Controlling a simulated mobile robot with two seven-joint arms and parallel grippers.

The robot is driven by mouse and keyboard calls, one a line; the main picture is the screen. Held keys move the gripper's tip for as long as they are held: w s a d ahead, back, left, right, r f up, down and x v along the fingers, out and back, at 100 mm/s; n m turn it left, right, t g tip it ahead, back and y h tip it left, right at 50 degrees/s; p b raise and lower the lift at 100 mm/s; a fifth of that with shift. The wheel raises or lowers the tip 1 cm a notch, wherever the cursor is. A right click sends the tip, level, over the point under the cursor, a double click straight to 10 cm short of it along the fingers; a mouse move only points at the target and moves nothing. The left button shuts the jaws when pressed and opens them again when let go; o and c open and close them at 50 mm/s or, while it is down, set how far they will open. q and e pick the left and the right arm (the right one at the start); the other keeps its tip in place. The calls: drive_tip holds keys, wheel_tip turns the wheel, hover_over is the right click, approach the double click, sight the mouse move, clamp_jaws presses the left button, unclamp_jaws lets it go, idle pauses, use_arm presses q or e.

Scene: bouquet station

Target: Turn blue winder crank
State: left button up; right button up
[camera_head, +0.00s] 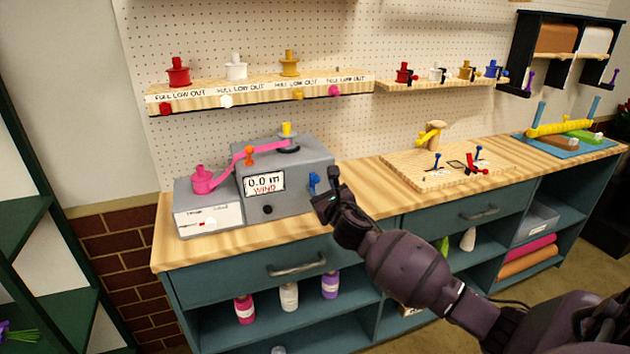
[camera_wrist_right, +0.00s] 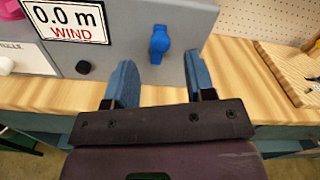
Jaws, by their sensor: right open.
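The blue winder crank (camera_head: 313,182) sticks out from the right part of the grey winder (camera_head: 287,158) on the worktop. In the right wrist view the blue crank (camera_wrist_right: 159,43) points roughly up and down, just beyond and between the fingertips. My right gripper (camera_head: 326,201) is open and empty in front of the crank, a little to its right in the head view. Its blue-grey fingers (camera_wrist_right: 160,75) stand apart and do not seem to touch the crank. The winder's display (camera_head: 264,184) reads 0.0 m WIND. My left gripper is not in view.
A pink ribbon runs from a pink spool (camera_head: 204,180) past an orange peg (camera_head: 249,154) to the winder top. A black knob (camera_wrist_right: 83,67) sits below the display. A wooden board (camera_head: 447,168) with small tools lies to the right. Bare worktop (camera_head: 365,190) separates them.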

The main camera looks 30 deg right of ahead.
sight(317, 181)
drive_tip(key=shift+b+x, duration=0.3)
drive_tip(key=shift+x, duration=2.75)
drive_tip(key=shift+c, duration=0.3)
drive_tip(key=c, duration=0.8)
